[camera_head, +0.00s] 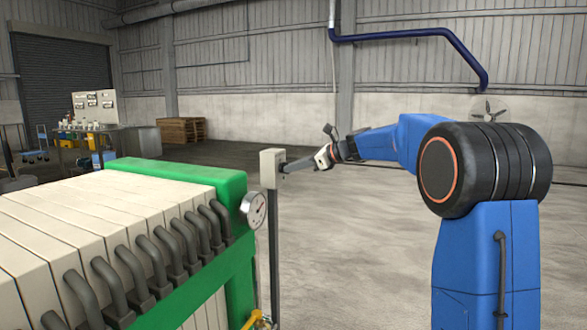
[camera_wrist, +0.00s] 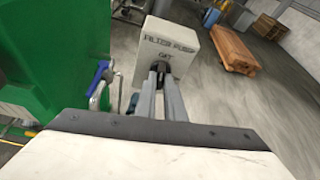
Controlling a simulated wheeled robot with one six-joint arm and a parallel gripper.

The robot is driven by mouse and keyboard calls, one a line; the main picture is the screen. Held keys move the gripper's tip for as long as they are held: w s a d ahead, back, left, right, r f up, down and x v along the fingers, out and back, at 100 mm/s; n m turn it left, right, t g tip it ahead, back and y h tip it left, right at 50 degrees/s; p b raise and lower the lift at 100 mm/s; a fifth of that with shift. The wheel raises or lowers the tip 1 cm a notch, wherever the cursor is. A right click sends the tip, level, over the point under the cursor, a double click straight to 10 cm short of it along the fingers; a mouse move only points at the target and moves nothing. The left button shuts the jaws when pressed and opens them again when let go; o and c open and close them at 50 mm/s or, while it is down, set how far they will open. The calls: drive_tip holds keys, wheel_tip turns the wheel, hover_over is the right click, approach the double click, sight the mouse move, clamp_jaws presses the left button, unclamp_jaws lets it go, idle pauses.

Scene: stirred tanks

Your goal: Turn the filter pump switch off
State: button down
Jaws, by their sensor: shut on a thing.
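The filter pump switch box (camera_head: 270,168) is a small pale grey box on a thin post beside the green filter press end. In the wrist view its front face (camera_wrist: 168,42) carries lettering that looks like "FILTER PUMP" with a shorter word, probably "OFF", below. My gripper (camera_head: 286,168) reaches it from the right. In the wrist view my gripper's fingertips (camera_wrist: 163,72) are closed around a dark switch knob (camera_wrist: 163,66) under the lettering. The fingers hide most of the knob, so its exact angle cannot be told.
The filter press, with its green end plate (camera_head: 185,177), pale plates and several dark bent pipes, stands left of the post. A round gauge (camera_head: 254,209) is close to the post. A wooden pallet stack (camera_head: 181,130) lies far behind. The floor on the right is open.

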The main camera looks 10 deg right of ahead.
drive_tip(key=shift+m+g, duration=0.5)
drive_tip(key=shift+m, duration=0.1)
drive_tip(key=shift+y, duration=0.3)
drive_tip(key=c, duration=1.8)
unclamp_jaws()
drive_tip(key=shift+c, duration=0.2)
drive_tip(key=shift+d, duration=0.15)
drive_tip(key=v, duration=1.7)
drive_tip(key=shift+r, duration=0.1)
